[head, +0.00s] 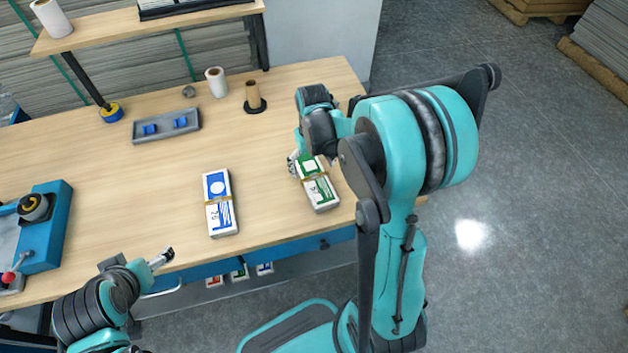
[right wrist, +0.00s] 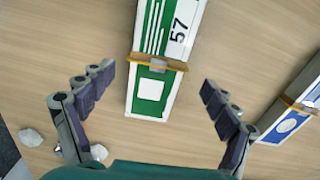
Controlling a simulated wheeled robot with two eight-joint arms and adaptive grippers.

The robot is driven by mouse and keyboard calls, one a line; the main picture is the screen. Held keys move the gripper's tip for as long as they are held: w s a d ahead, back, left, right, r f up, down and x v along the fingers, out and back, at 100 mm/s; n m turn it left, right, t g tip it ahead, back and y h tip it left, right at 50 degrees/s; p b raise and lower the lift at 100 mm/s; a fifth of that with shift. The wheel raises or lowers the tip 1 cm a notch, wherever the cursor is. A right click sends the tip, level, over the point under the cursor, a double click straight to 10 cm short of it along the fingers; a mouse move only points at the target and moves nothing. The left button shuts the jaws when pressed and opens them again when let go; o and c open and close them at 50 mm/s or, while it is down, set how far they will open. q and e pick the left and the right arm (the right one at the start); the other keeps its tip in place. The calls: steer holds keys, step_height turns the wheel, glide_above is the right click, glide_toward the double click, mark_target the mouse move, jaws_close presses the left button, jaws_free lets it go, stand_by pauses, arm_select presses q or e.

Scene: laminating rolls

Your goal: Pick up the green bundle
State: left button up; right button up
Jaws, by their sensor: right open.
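The green bundle (head: 320,193) is a green and white stack with a tan band, lying near the table's right front edge. In the right wrist view the green bundle (right wrist: 151,90) lies between the spread fingers, with bare gaps on both sides. My right gripper (head: 298,163) is open at the bundle's far end; its fingers (right wrist: 158,80) do not touch it in the wrist view. My left gripper (head: 162,259) is empty near the table's front edge; its jaw opening is unclear.
A blue bundle (head: 220,203) lies left of the green one and shows at the right of the wrist view (right wrist: 290,120). A grey tray (head: 166,125), a white roll (head: 216,82) and a brown spool (head: 254,97) stand farther back. A blue machine (head: 44,228) sits at left.

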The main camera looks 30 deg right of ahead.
mark_target(314, 176)
step_height(314, 176, down, 4)
steer(key=shift+s+d+b, duration=0.1)
steer(key=shift+d+b, duration=0.05)
steer(key=shift+b, duration=0.7)
steer(key=shift+r, duration=0.1)
steer(key=c, duration=1.5)
steer(key=shift+r, duration=0.1)
